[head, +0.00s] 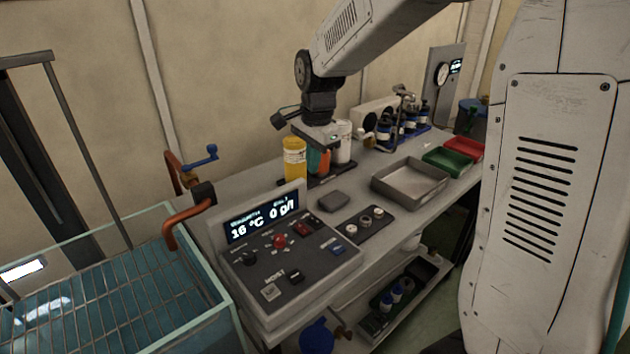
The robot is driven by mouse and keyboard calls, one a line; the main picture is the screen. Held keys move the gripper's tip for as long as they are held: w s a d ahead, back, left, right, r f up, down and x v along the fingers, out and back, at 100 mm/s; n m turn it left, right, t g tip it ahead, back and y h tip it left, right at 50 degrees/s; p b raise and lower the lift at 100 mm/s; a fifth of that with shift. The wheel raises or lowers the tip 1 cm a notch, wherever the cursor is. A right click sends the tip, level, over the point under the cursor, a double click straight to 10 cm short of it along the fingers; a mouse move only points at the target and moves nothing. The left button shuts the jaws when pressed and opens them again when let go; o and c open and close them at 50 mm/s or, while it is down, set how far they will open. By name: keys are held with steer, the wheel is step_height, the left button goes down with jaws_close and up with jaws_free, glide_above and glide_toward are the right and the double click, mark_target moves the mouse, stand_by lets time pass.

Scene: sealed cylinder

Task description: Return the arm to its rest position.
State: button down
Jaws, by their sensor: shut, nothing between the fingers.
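My arm reaches in from the top right and bends down over the workbench (375,180). My gripper (318,143) points down at the back of the bench, close above or in front of a teal and orange canister (319,162). Its fingers are small and hard to make out. They are shut with nothing held. A yellow canister (294,160) with a pale label stands just left of the gripper. A white canister (342,142) stands just right of it. The gripper hides the top of the teal and orange canister.
A control console (290,262) with a lit display stands in front. A grey tray (410,183), green tray (447,160) and red tray (463,148) lie to the right. A glass-walled tank (130,295) with a wire grid is at the left.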

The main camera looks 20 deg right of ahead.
steer(key=shift+w+r, duration=0.1)
steer(key=shift+r, duration=0.45)
steer(key=s+r+n, duration=0.2)
steer(key=s+n, duration=0.5)
steer(key=s, duration=0.8)
steer(key=s+r+n, duration=0.2)
steer(key=s+n, duration=0.5)
steer(key=s, duration=0.9)
steer(key=shift+r+n, duration=0.25)
steer(key=shift+n, duration=0.15)
steer(key=shift+a, duration=0.15)
